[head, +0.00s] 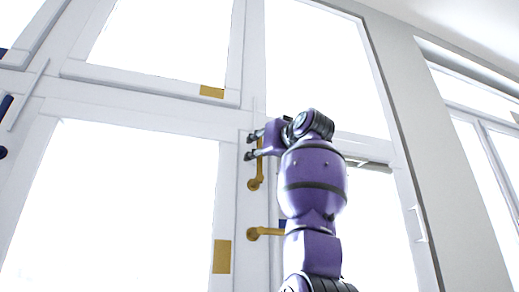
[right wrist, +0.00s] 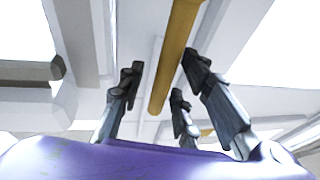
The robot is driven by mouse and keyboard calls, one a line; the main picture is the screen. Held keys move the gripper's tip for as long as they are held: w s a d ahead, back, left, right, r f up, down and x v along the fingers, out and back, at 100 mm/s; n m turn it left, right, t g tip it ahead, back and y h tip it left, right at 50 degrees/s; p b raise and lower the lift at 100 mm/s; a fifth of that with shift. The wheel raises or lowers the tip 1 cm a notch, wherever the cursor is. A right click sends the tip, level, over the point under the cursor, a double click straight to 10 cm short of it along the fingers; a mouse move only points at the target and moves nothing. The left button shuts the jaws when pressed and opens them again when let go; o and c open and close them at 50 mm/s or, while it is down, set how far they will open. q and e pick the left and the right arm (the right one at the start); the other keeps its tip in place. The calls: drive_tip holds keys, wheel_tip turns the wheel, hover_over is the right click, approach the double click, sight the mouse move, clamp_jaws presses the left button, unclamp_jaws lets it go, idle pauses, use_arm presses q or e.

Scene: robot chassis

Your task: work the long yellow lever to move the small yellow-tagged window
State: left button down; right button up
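The long yellow lever (head: 258,172) stands upright on the white frame post in the head view, its pivot at the lower end. Its upper part is partly hidden by my right gripper (head: 251,145). In the right wrist view the lever (right wrist: 174,60) runs between the fingers of my right gripper (right wrist: 160,80). The fingers are apart, with a gap on the left; the right finger looks close to the lever, contact unclear. The small window (head: 160,35) with a yellow tag (head: 212,91) is at upper left and looks closed. My left gripper is not in view.
A second yellow handle (head: 265,232) sticks out sideways below the lever, partly behind my right arm. A larger lower window (head: 110,200) carries a bigger yellow tag (head: 222,257). Blue handle parts (head: 4,108) show at the left edge.

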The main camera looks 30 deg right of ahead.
drive_tip(key=shift+s, duration=0.2)
drive_tip(key=shift+s, duration=0.2)
drive_tip(key=v, duration=1.1)
drive_tip(key=shift+s, duration=0.2)
